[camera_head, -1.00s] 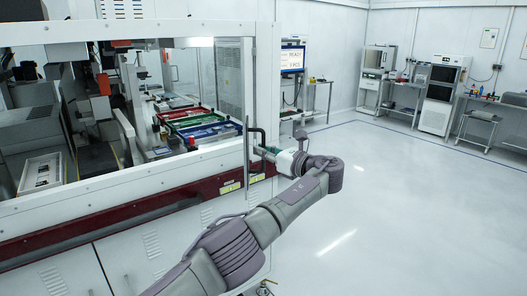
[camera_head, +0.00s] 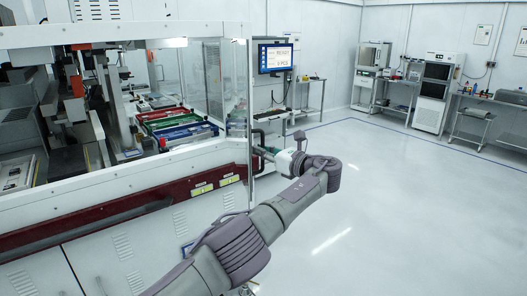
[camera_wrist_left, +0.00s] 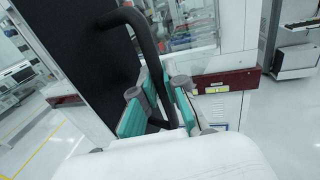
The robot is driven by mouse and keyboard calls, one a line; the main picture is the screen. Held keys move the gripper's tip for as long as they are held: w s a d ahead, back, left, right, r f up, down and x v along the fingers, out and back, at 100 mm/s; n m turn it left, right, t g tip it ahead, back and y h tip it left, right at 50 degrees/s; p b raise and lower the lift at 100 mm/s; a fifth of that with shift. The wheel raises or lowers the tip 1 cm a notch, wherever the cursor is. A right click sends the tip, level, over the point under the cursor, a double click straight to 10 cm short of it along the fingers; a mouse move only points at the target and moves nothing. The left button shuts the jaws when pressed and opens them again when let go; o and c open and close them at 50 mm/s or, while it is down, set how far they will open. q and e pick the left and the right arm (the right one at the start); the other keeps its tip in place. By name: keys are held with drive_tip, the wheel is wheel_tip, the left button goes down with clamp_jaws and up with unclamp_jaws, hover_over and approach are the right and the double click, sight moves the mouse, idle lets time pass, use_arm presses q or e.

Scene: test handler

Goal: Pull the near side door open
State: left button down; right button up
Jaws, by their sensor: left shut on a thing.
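The handle (camera_head: 257,139) is a dark upright bar at the right end of the machine in the head view. In the left wrist view the handle (camera_wrist_left: 149,50) is a bent black bar running down between the fingers. My left gripper (camera_head: 268,154) reaches it from the right, and its green-padded fingers (camera_wrist_left: 160,100) are shut around the bar. The near side door (camera_wrist_left: 75,50) shows in the left wrist view as a dark panel left of the handle; in the head view it is nearly edge-on, so how far it stands open is hard to tell. My right gripper is not in view.
The white machine (camera_head: 120,240) with a red band fills the left. Red, green and blue trays (camera_head: 185,135) lie inside. A monitor (camera_head: 275,57) stands behind the machine's right end. Benches and cabinets line the far wall. The floor (camera_head: 400,220) at right is clear.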

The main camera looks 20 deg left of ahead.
use_arm(q)
drive_tip(key=c, duration=1.2)
unclamp_jaws()
drive_tip(key=v, duration=1.2)
drive_tip(key=shift+r, duration=0.1)
